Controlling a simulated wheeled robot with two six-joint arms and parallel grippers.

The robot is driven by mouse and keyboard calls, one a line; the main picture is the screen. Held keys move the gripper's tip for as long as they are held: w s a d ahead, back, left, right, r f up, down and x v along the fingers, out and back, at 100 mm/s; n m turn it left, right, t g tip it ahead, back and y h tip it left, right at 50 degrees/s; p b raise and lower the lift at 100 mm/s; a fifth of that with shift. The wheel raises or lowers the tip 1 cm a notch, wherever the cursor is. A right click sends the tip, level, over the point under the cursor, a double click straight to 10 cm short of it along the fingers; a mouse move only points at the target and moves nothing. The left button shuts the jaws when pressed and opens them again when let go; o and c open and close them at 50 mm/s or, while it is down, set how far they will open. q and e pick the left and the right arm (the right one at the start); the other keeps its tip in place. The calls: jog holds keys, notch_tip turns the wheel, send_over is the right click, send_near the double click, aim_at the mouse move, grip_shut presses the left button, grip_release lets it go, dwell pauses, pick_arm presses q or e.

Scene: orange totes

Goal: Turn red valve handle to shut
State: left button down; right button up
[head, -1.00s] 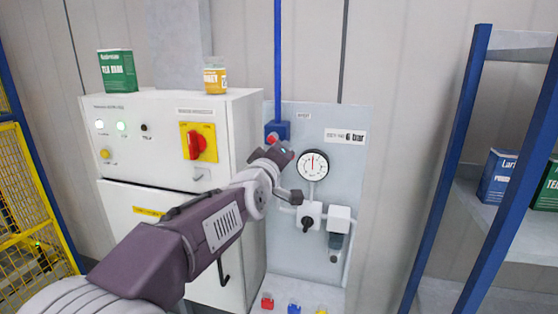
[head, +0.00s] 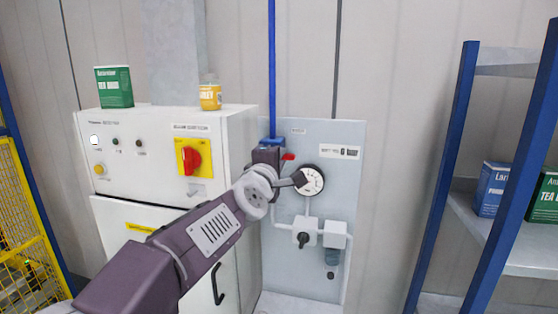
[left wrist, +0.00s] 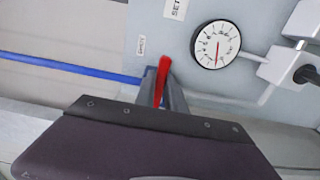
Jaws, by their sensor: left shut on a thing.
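The red valve handle (head: 288,157) sits on the blue pipe's valve on the grey panel. It sticks out to the right, roughly across the line of the pipe. My left gripper (head: 268,155) is at the valve, shut on the red handle; its fingers and the grip are mostly hidden in the head view. In the left wrist view the red handle (left wrist: 162,82) stands up just beyond the dark gripper body, between grey finger parts. My right gripper is not in view.
A round pressure gauge (head: 310,180) is close right of my wrist, partly covered by it. Below are a black-knobbed fitting (head: 304,233) and white pipes. A white control cabinet (head: 150,185) stands left. A blue-post shelf (head: 445,150) is at right.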

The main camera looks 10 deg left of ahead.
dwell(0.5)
pick_arm(q)
jog(key=c, duration=1.4)
grip_release()
jog(key=s, duration=0.9)
jog(key=shift+a+p, duration=0.2)
jog(key=shift+p, duration=0.2)
